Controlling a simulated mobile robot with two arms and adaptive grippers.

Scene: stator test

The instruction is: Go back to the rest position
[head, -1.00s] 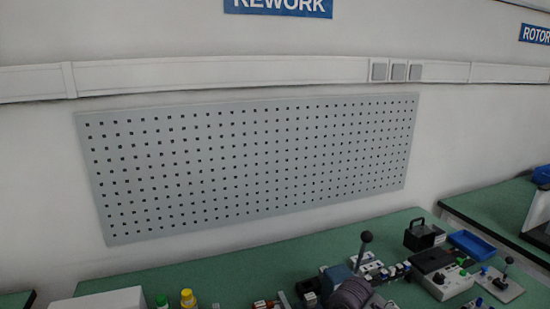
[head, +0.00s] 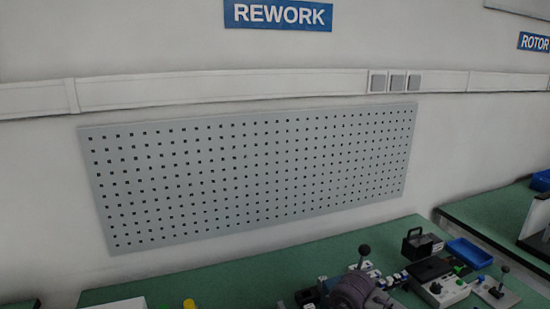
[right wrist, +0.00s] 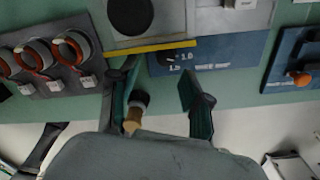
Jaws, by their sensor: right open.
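My right gripper (right wrist: 158,98) shows in the right wrist view with its two dark fingers spread apart. It is open, and nothing is gripped between the fingertips. A small brown-tipped part (right wrist: 133,118) shows between the fingers, near the left one; I cannot tell its distance from them. My left gripper is in neither view.
The green bench (head: 240,277) runs below a grey pegboard (head: 250,175). A black-handled box (head: 417,243) and a blue tray (head: 470,252) stand at its right. The right wrist view shows a rack with orange-and-grey rings (right wrist: 72,50) and a blue plate (right wrist: 290,60).

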